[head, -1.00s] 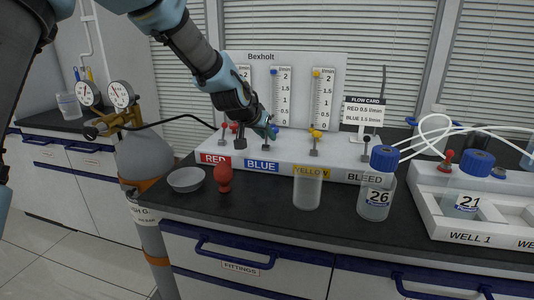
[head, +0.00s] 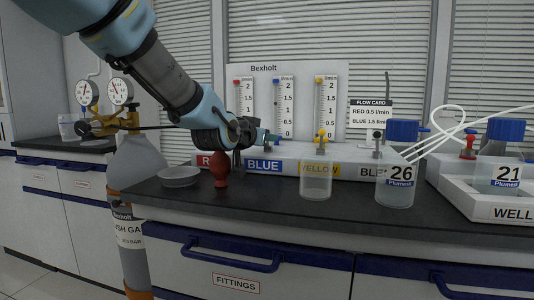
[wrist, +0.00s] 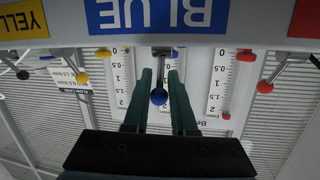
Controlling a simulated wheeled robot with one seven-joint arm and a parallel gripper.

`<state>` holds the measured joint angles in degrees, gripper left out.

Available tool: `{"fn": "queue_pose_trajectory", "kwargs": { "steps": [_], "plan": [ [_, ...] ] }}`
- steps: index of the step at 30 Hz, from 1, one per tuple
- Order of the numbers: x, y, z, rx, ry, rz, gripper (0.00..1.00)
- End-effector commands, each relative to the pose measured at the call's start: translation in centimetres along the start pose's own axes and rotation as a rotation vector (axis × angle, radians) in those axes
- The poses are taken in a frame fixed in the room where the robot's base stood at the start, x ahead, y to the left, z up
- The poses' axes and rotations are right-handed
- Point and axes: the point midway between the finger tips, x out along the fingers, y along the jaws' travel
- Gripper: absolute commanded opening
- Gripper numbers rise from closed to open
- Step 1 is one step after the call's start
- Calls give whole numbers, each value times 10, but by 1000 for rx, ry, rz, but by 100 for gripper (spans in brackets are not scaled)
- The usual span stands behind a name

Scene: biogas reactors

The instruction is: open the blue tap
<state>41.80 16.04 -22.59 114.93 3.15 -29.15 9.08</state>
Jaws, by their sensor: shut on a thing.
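The blue tap (wrist: 158,97) has a round blue knob on a grey stem, above the BLUE label (wrist: 158,14) in the upside-down wrist view. My gripper (wrist: 160,75) has its two dark green fingers on either side of the tap, shut on it. In the head view my gripper (head: 266,137) is over the BLUE label (head: 264,166) on the white panel (head: 290,160), and it hides most of the tap. The blue-marked flow tube (head: 284,108) stands behind it. I cannot make out its float level.
The yellow tap (head: 320,137) stands to the right and a red tap (wrist: 245,56) shows on the other side.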

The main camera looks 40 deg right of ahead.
Motion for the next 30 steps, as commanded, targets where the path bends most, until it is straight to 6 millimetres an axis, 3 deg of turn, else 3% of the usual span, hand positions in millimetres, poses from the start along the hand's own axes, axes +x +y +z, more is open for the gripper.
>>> {"fn": "queue_pose_trajectory", "kwargs": {
  "steps": [21, 22, 27, 30],
  "plan": [
    [-2, 2, 1, 8, 50, -4, 0],
    [-2, 2, 1, 8, 50, -4, 27],
    [-2, 1, 1, 8, 50, -5, 46],
    [-2, 1, 1, 8, 50, -5, 46]
  ]
}}
